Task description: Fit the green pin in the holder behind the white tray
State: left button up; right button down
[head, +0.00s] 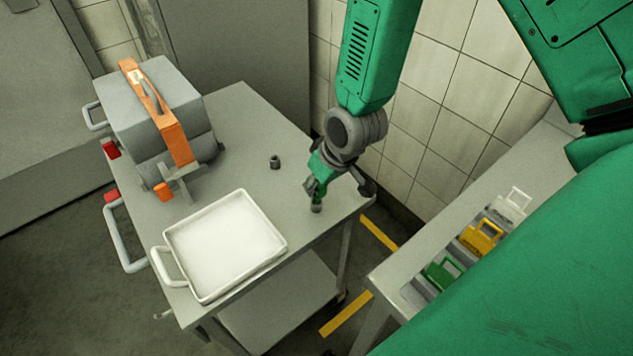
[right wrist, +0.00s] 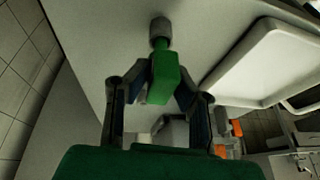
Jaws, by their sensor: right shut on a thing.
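The green pin (right wrist: 165,80) is a blocky green piece between the fingers of my right gripper (head: 338,187), which is shut on it. In the right wrist view, the pin's far end meets a small grey cylinder (right wrist: 160,32). That cylinder also shows in the head view (head: 316,207), near the trolley's right corner. I cannot tell how deep the pin sits in it. The holder (head: 275,162), a short dark grey cylinder, stands empty-looking behind the white tray (head: 278,252), left of my right gripper. My left gripper is not in view.
A grey machine with an orange handle (head: 178,138) stands at the trolley's (head: 235,105) back left. The trolley top between holder and right gripper is clear. A side bench (head: 520,165) at the right carries green (head: 440,273), yellow (head: 480,237) and white (head: 510,205) handled pieces.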

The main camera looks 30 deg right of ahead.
jog(key=shift+f+b, duration=0.6)
jog(key=shift+f, duration=0.6)
jog(key=c, duration=1.3)
grip_release()
jog(key=shift+r, duration=0.15)
jog(key=shift+v, duration=5.85)
jog(key=shift+s, duration=0.1)
